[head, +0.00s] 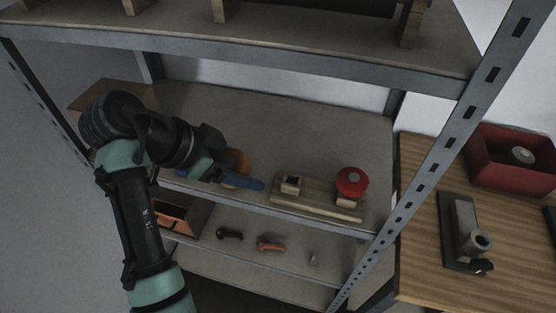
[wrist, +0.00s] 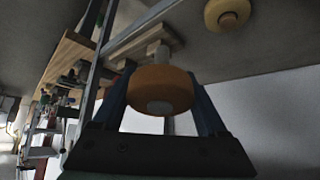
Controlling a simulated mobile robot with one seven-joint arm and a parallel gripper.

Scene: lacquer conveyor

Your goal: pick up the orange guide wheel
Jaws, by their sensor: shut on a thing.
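The orange guide wheel (head: 238,160) is partly hidden behind my gripper in the head view, above the middle shelf board. In the wrist view the orange wheel (wrist: 160,90) sits between the two blue fingers, with a pale hub in its middle. My gripper (wrist: 161,80) is shut on it, one finger on each side. In the head view a blue finger of my gripper (head: 250,181) shows in front of the wheel. I cannot tell whether the wheel still touches anything beneath it.
A red wheel (head: 352,182) and a wooden rail stand (head: 318,198) are right of my gripper on the shelf (head: 290,130). A metal upright (head: 440,135) separates them from a wooden table (head: 425,215) with a red bin (head: 513,160). Small parts lie on the lower shelf.

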